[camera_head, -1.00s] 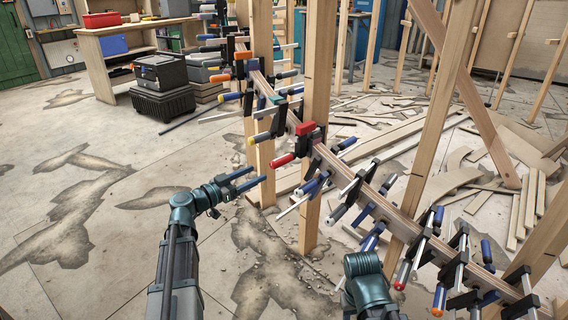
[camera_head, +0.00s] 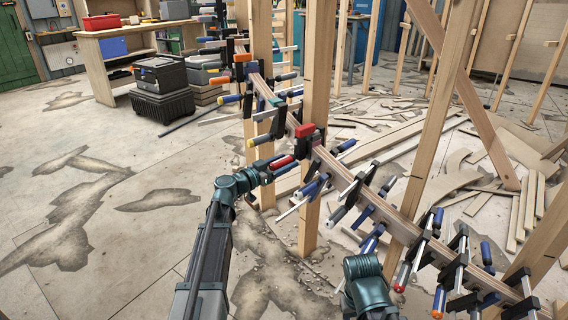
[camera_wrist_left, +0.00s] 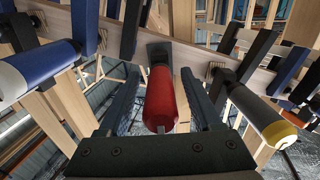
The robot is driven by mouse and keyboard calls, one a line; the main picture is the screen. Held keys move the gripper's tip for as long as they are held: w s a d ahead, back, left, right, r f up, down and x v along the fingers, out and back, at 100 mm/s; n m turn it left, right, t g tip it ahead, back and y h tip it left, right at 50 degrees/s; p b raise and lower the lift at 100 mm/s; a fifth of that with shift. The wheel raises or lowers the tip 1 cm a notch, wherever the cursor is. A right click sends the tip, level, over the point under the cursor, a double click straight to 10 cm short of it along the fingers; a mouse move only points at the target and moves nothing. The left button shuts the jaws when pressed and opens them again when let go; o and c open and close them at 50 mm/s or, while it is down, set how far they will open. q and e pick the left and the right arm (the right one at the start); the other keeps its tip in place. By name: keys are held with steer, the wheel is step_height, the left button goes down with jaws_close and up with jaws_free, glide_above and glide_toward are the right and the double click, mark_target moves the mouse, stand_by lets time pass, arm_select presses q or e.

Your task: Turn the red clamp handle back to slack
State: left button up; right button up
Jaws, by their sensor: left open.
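The red clamp handle (camera_head: 282,162) sticks out to the left from a clamp on the curved wooden stringer (camera_head: 335,168). In the left wrist view the red handle (camera_wrist_left: 160,100) points toward the camera, between the two dark fingers. My left gripper (camera_head: 277,163) is open, with one finger on each side of the handle; it also shows in the left wrist view (camera_wrist_left: 163,82). A gap shows on both sides of the handle, so the fingers are not closed on it. My right gripper is not visible; only part of my right arm shows at the bottom.
Neighbouring clamps crowd the handle: in the left wrist view, a blue-and-white handle (camera_wrist_left: 40,72) on the left and a grey, yellow-tipped handle (camera_wrist_left: 262,120) on the right. A wooden post (camera_head: 314,110) stands close by. The floor to the left is clear.

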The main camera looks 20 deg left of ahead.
arm_select(q)
jaws_close()
stand_by(0.3)
